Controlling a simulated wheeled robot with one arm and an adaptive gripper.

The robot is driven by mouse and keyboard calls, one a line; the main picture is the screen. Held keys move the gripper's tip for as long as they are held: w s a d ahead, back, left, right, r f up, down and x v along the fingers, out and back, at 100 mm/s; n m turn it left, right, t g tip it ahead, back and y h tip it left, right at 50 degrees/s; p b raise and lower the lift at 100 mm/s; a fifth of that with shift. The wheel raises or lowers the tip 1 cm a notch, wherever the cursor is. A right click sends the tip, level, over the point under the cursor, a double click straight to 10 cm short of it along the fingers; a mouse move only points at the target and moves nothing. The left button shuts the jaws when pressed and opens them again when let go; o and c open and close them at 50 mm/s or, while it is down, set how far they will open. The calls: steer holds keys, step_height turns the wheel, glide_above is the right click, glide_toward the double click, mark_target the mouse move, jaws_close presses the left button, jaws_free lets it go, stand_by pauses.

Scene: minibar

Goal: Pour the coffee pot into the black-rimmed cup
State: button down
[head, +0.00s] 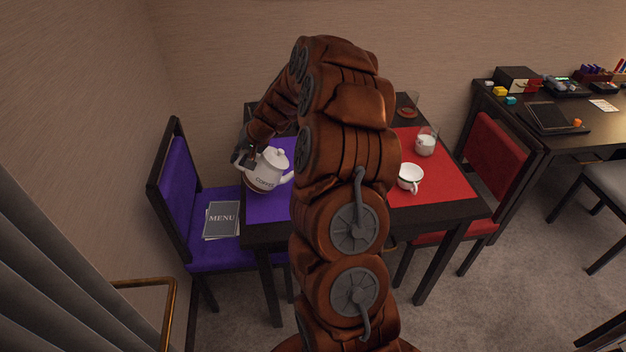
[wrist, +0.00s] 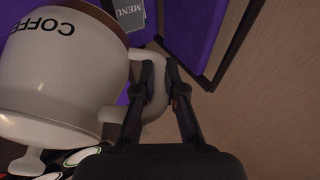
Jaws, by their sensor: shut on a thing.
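The white coffee pot (head: 268,169), marked "COFFEE", is at the left side of the table over the purple mat (head: 262,206). It looks roughly upright, with its spout toward the right. My gripper (head: 244,158) is shut on its handle at the pot's left side. In the wrist view the coffee pot (wrist: 65,75) fills the left, and my gripper's fingers (wrist: 160,80) close on the handle. I cannot tell whether the pot's base touches the mat. A white cup with a dark rim (head: 410,177) stands on the red mat (head: 440,185), right of my arm.
A glass of white liquid (head: 426,143) and a glass with brown liquid (head: 407,106) stand behind the cup. My arm hides the table's middle. A purple chair (head: 180,185) holding a menu (head: 222,219) is left; a red chair (head: 497,152) is right.

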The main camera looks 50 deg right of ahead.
steer(key=shift+r, duration=0.1)
steer(key=w+a+f+g+h+p, duration=0.2)
steer(key=a+f+p, duration=0.1)
steer(key=f+p, duration=0.2)
steer(key=shift+w+f+n, duration=0.25)
steer(key=shift+f+n, duration=0.05)
steer(key=shift+f, duration=0.1)
steer(key=shift+w+a+h+p, duration=0.1)
steer(key=shift+a+h+p, duration=0.1)
steer(key=shift+h+p, duration=0.35)
steer(key=f+p, duration=0.1)
steer(key=w+g+h+p, duration=0.1)
steer(key=a+f+p, duration=0.1)
steer(key=p, duration=0.1)
steer(key=shift+w+a+f+g, duration=0.1)
steer(key=shift+w+f+g, duration=0.05)
steer(key=shift+f+g, duration=0.15)
steer(key=shift+a+f+h, duration=0.1)
steer(key=shift+h, duration=0.15)
